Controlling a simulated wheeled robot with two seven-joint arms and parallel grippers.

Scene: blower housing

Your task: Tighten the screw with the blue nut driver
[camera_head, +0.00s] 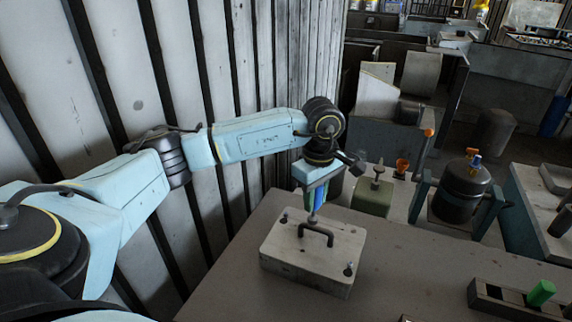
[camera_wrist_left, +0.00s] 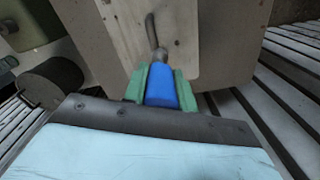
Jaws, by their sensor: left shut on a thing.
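The blue nut driver (camera_head: 319,198) is upright in my left gripper (camera_head: 314,196), which is shut on its handle. In the left wrist view the blue handle (camera_wrist_left: 161,86) sits between the two green fingers (camera_wrist_left: 161,84). The driver's grey lower end shows above the pale housing block (camera_head: 303,268), near its dark U-shaped handle (camera_head: 316,236). Whether the tip touches anything cannot be told. One screw (camera_head: 348,270) shows at the block's front right corner, and another (camera_head: 284,218) at its far left corner. My right gripper is not in view.
The block stands on a brown table (camera_head: 420,262). A dark rack (camera_head: 512,300) with a green-handled tool (camera_head: 541,292) is at the lower right. A green block (camera_head: 373,196) and a dark canister (camera_head: 460,190) stand behind. A corrugated wall (camera_head: 200,60) runs along the left.

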